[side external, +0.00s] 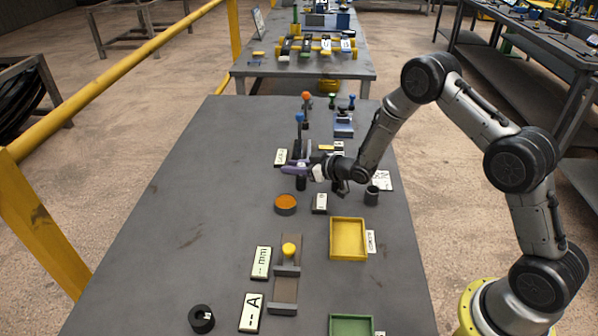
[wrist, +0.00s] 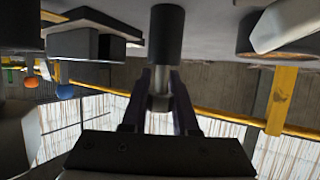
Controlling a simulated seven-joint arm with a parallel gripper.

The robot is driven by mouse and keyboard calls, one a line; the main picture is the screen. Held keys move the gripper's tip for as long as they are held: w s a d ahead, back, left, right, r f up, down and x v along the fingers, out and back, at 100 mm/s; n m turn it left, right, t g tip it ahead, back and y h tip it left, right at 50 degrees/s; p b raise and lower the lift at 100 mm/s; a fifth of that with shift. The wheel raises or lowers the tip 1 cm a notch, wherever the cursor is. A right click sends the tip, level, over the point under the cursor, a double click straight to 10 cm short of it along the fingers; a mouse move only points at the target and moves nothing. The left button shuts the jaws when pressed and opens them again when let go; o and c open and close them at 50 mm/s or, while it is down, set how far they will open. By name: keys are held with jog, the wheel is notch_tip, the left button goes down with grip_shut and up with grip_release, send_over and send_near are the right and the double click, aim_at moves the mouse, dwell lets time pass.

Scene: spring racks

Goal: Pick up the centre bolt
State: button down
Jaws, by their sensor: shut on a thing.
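My gripper (side external: 300,168), with purple fingers, is over the middle of the table and reaches in from the right. In the wrist view its two fingers (wrist: 159,90) are shut on a pale metal shank, which I take to be the centre bolt (wrist: 159,84). A dark cylinder (wrist: 166,34) adjoins the held piece, between it and the grey table surface. The side view also shows the dark cylinder (side external: 300,184) just below the fingers. The fingers hide much of the bolt, and I cannot tell whether it is clear of the cylinder.
A dark cup (side external: 372,195) stands right of the gripper. An orange-topped round dish (side external: 286,204), a yellow tray (side external: 348,221) and a yellow-knobbed slide (side external: 289,251) are nearer. Blue (side external: 299,118) and orange (side external: 306,97) knobs stand behind. The table's left side is clear.

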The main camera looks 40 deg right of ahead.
notch_tip(320, 180, up, 9)
jog(key=s+a+m+y, duration=0.2)
jog(key=s+a+m, duration=0.1)
jog(key=a, duration=0.4)
jog(key=shift+d+f, duration=0.15)
jog(key=shift+f, duration=2.65)
jog(key=shift+f, duration=0.6)
notch_tip(320, 180, up, 7)
dwell(0.6)
dwell(0.4)
